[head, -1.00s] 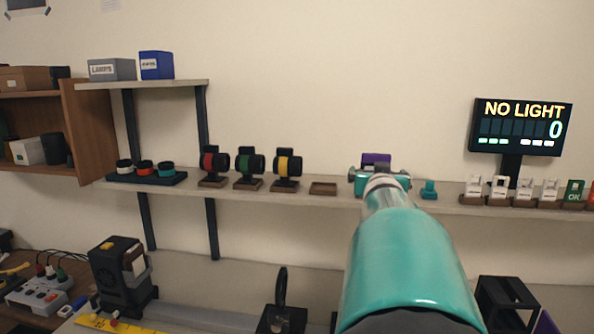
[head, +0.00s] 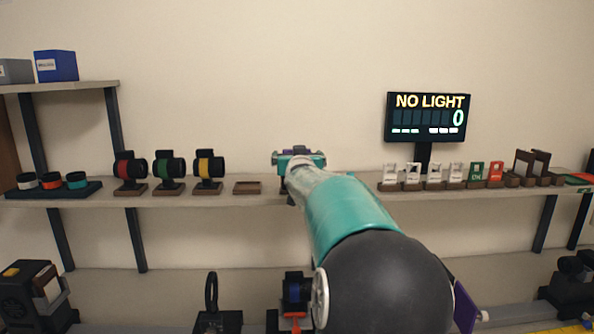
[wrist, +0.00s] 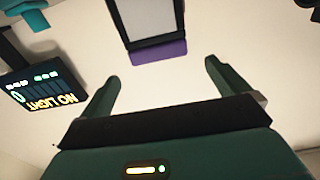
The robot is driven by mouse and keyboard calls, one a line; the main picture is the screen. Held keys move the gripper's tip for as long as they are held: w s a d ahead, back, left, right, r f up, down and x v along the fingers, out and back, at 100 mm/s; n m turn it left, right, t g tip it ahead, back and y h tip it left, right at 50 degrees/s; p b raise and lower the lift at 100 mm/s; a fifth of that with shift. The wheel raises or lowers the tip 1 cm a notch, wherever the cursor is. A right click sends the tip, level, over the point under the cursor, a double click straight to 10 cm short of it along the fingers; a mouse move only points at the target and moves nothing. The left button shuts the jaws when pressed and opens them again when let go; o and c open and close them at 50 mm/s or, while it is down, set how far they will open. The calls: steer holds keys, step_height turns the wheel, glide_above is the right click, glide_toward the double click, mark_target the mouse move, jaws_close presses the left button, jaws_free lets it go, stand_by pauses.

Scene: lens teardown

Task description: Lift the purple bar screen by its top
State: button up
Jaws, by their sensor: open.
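The purple bar screen shows in the wrist view as a dark-framed pale panel with a purple bar (wrist: 158,52) along its lower edge in that upside-down picture. My gripper (wrist: 162,72) is open, with one finger on either side below the bar. The bar lines up with the gap between the fingertips, and nothing is held. In the head view my teal gripper (head: 299,158) is at the wall shelf, with only a little purple visible at it. My arm hides most of the screen there.
The wall shelf (head: 345,190) carries an empty brown tray (head: 247,188) and several ringed holders left of my gripper. Several small white cards stand to its right, below a NO LIGHT display (head: 428,118). A purple panel (head: 464,306) shows low beside my arm.

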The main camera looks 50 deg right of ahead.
steer(key=x, duration=0.5)
steer(key=c, duration=1.3)
